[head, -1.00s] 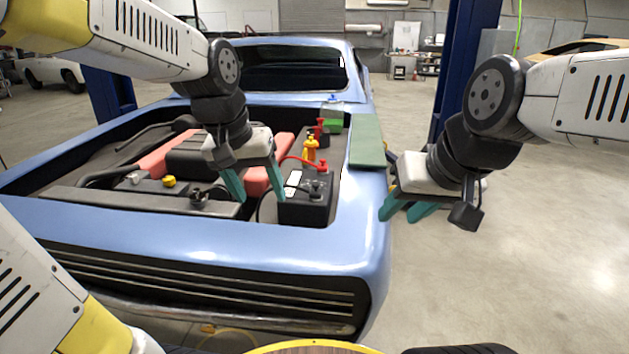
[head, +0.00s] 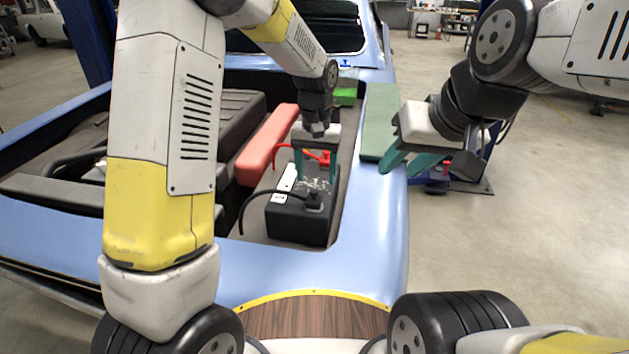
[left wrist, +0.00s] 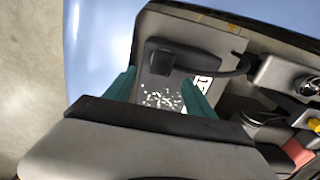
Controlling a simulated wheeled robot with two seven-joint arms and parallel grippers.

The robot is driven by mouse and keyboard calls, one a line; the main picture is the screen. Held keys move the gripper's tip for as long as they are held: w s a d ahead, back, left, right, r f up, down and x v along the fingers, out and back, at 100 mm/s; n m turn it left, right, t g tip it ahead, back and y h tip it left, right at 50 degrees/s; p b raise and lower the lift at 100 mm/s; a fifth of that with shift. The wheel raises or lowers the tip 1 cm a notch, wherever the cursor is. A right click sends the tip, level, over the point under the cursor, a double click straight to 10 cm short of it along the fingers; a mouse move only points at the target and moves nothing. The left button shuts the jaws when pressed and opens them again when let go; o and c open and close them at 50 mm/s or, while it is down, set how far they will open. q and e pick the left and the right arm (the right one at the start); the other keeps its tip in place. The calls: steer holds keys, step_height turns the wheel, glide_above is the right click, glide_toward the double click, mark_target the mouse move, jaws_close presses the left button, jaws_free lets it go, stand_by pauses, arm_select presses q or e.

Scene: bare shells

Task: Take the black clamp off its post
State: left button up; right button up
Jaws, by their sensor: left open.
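The black clamp (head: 314,201) sits on top of the black battery (head: 290,222), at its near right part, with a black cable running off to the left. In the left wrist view the clamp (left wrist: 178,58) lies just beyond the fingertips, and its cable runs right. My left gripper (head: 316,180) is open over the battery, fingers pointing down behind the clamp. The wrist view shows its fingers (left wrist: 159,82) apart with white speckles on the battery top between them and nothing held. The post under the clamp is hidden. My right gripper (head: 403,163) looks open and empty, right of the fender.
A red clamp (head: 325,157) with a red cable is close behind my left gripper. A green mat (head: 379,122) lies on the blue fender (head: 372,230). A green box (head: 346,96) stands farther back. A red engine cover (head: 268,145) is to the left.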

mark_target(314, 190)
arm_select(q)
steer(key=f, duration=0.6)
steer(key=shift+s+a+f, duration=0.25)
steer(key=shift+f, duration=0.15)
jaws_close()
steer(key=shift+r, duration=0.15)
